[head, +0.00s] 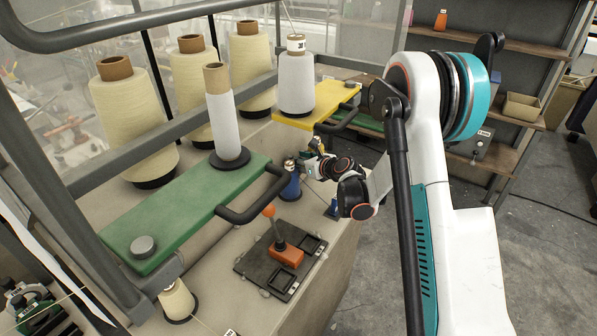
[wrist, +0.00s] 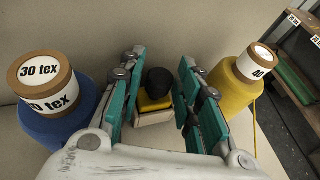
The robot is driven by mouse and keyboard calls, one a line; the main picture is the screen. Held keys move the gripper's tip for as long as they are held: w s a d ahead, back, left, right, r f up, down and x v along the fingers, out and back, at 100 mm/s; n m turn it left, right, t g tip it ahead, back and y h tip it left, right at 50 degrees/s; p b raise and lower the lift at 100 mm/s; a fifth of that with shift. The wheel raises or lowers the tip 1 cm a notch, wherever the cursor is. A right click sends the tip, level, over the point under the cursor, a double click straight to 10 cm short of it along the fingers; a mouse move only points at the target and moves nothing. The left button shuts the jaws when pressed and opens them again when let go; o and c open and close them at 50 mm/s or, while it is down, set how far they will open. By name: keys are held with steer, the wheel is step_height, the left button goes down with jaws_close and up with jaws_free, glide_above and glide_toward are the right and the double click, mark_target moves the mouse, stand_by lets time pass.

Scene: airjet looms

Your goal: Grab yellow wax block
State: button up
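The yellow wax block (wrist: 147,104) sits in a small light-brown holder (wrist: 153,118), partly covered by a dark round knob (wrist: 159,81) at its top. My gripper (wrist: 162,72) is open. Its two teal-and-grey fingers stand left and right of the block, which shows in the gap between them. No contact can be made out, and the gripper looks empty. In the head view my gripper (head: 309,166) is small, low by the bench's far end, and I cannot make out the block there.
A blue cone (wrist: 66,124) marked 30 tex stands close left of my fingers, a yellow cone (wrist: 232,94) marked 40 close right. In the head view, a green plate (head: 180,215) with a handle and an orange lever (head: 273,228) are nearer.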

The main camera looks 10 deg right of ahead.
jaws_close()
steer(key=shift+r, duration=0.1)
